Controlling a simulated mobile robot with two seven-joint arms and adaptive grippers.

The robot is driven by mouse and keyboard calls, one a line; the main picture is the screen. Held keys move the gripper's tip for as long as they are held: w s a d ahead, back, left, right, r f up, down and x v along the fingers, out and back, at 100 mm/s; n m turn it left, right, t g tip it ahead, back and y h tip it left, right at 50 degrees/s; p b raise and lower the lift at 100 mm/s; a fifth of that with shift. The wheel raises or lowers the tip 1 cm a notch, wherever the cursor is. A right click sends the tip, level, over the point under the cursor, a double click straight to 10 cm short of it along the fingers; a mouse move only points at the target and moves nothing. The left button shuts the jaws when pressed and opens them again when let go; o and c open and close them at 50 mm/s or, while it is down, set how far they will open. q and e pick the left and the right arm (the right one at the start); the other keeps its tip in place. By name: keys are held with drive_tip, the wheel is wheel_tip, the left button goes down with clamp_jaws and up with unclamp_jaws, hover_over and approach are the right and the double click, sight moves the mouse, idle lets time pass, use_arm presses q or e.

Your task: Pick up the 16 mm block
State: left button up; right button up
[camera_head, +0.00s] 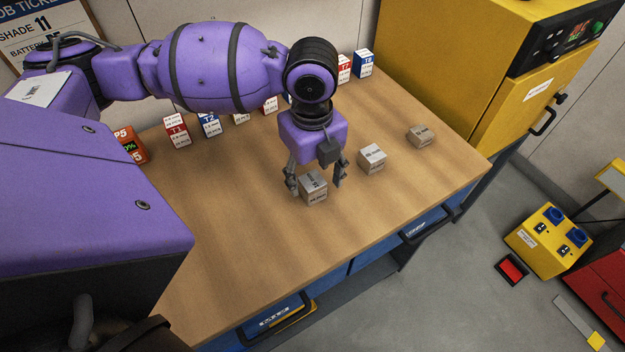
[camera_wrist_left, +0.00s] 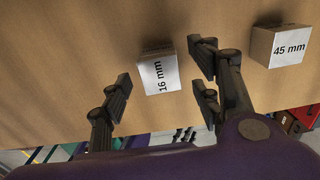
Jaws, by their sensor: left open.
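The 16 mm block (camera_head: 313,187) is a small grey cube on the wooden bench top, near its front edge. In the left wrist view the block (camera_wrist_left: 158,73) shows the label "16 mm" on its face. My left gripper (camera_head: 315,180) is open above the bench, with a finger on each side of the block. In the left wrist view the open fingers (camera_wrist_left: 160,88) flank the block, the right-hand finger closer to it. I cannot tell whether either finger touches it. The right gripper is not in view.
A 45 mm block (camera_wrist_left: 282,46) stands to the right; in the head view it appears to be the pale block (camera_head: 372,158). Several small boxes line the back, including a blue one (camera_head: 363,64). A yellow cabinet (camera_head: 440,60) stands behind right.

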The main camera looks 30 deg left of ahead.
use_arm(q)
drive_tip(key=c, duration=1.3)
